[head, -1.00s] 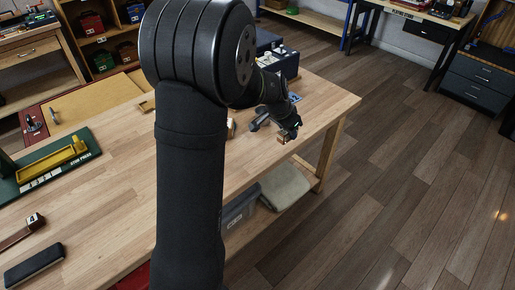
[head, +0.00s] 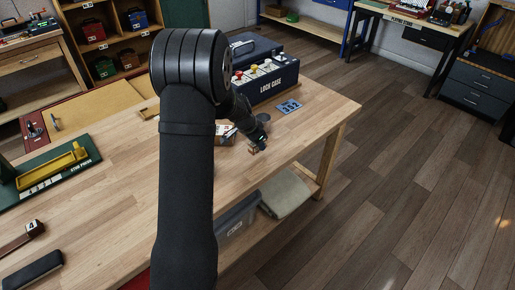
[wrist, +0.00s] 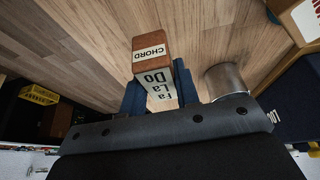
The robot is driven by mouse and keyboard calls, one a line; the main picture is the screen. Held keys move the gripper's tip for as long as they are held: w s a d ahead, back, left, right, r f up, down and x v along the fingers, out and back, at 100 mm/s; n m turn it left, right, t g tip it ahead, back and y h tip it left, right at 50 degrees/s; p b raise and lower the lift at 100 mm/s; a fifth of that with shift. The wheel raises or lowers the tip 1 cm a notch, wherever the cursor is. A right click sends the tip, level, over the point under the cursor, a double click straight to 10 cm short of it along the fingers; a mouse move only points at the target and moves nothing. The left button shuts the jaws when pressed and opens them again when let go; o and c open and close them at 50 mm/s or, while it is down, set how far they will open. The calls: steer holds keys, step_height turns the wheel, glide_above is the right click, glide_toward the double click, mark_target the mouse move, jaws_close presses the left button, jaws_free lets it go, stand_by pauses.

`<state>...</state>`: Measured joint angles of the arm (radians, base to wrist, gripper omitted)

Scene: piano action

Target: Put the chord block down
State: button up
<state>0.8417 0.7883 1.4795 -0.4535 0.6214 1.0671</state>
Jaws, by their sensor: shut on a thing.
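The chord block (wrist: 151,52) is a brown wooden block with a white CHORD label on one face and Fa, La, Do on another. In the wrist view it sits between the two blue fingers of my gripper (wrist: 160,92), which is shut on it. In the head view my gripper (head: 259,142) is low over the right part of the workbench, with the block (head: 253,150) small at its tip. I cannot tell whether the block touches the bench top.
A metal cylinder (wrist: 225,80) stands close beside the gripper in the wrist view. The dark blue lock case (head: 268,82) and a blue 332 card (head: 289,107) lie behind. The workbench (head: 310,118) is clear toward its right edge.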

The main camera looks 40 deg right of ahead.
mark_target(257, 148)
steer(key=shift+f, duration=1.4)
steer(key=shift+f, duration=0.1)
steer(key=o, duration=1)
steer(key=shift+c, duration=0.2)
steer(key=v, duration=1.2)
steer(key=shift+d, duration=0.1)
